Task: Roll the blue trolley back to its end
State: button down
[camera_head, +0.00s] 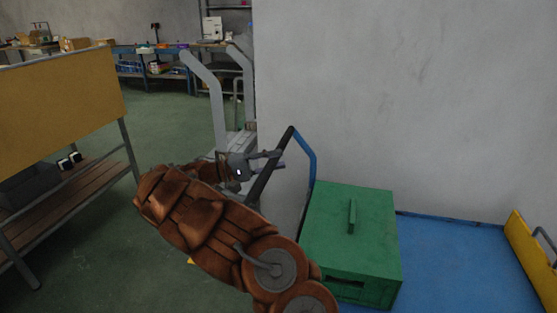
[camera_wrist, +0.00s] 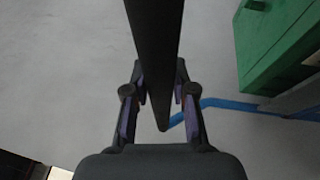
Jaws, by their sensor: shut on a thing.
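The blue trolley (camera_head: 430,262) has a flat blue deck at the lower right and a blue tubular push handle (camera_head: 308,153) with a black grip bar (camera_head: 270,165). The handle also shows in the wrist view as a blue tube (camera_wrist: 230,103). My gripper (camera_head: 270,162) is at the handle, its fingers around the black bar. In the wrist view the black bar (camera_wrist: 155,50) runs between the two fingers of my gripper (camera_wrist: 160,105), which are shut on it. A green box (camera_head: 345,220) with a lid handle sits on the deck.
A grey wall (camera_head: 410,100) stands directly behind the trolley. A yellow panel (camera_head: 535,262) is at the right edge. A yellow-sided rack (camera_head: 60,95) with a wooden shelf stands at left. Green floor (camera_head: 165,120) is open between. Grey railings (camera_head: 215,100) stand near the wall's corner.

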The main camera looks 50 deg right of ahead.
jog(key=shift+w+a, duration=0.2)
jog(key=shift+w, duration=0.3)
jog(key=c, duration=1.3)
grip_release()
jog(key=shift+w, duration=0.1)
jog(key=shift+c, duration=0.2)
jog(key=shift+o, duration=0.8)
jog(key=shift+w+a+h, duration=0.15)
jog(key=shift+a+h, duration=0.1)
jog(key=shift+h, duration=0.05)
jog(key=shift+o, duration=1.3)
jog(key=shift+s+d, duration=0.25)
jog(key=shift+s, duration=0.1)
